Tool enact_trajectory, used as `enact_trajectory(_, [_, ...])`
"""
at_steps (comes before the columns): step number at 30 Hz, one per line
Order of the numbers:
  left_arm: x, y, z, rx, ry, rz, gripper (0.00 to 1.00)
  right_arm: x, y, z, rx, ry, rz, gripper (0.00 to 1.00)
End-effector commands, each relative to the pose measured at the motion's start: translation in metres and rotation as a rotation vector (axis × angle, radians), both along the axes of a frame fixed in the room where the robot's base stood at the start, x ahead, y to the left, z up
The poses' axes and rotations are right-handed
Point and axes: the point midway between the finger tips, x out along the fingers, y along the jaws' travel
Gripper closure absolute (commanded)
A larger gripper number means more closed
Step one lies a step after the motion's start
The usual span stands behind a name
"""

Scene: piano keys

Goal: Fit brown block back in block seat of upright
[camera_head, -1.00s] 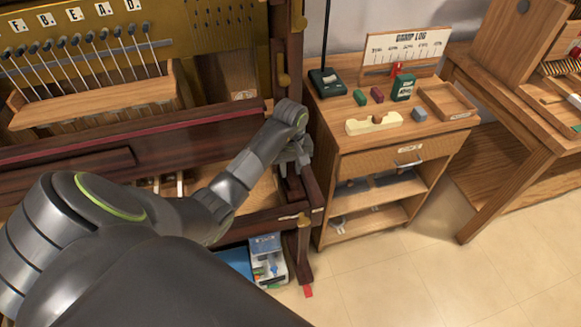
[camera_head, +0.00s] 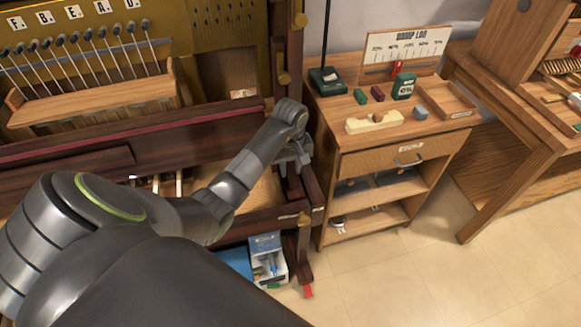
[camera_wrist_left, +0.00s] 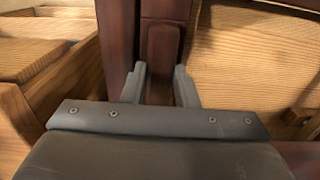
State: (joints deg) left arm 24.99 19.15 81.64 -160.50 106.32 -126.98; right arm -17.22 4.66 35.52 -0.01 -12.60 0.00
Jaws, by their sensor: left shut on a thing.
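My left gripper (camera_head: 298,158) is at the piano's right-hand upright (camera_head: 313,192), with its fingers pointing at the wood. In the left wrist view the two grey fingers (camera_wrist_left: 160,85) are shut on the brown block (camera_wrist_left: 161,50), which shows between and beyond the tips. The block lines up with the dark reddish upright (camera_wrist_left: 118,40) and lies against or within it. The block seat is hidden behind the block, so I cannot tell how deep it sits. My right gripper is not in view.
A wooden cabinet (camera_head: 378,160) with small items on top stands right of the upright. A white box (camera_head: 268,262) and a red piece (camera_head: 308,291) lie by the upright's foot. Floor (camera_head: 430,270) is clear at lower right.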

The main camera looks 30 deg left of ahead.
Motion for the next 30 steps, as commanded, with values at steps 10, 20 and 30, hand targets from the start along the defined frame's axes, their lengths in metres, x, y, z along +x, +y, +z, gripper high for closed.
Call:
enact_trajectory(10, [0.0005,0.0001,0.0005,0.000,-0.001,0.000,1.00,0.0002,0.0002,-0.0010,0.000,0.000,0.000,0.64])
enact_trajectory(20, [0.0005,0.0001,0.0012,0.000,-0.001,0.000,1.00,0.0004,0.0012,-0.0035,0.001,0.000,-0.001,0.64])
enact_trajectory(30, [0.0003,0.0001,0.0008,0.000,-0.001,0.000,0.48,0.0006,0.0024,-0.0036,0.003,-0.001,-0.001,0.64])
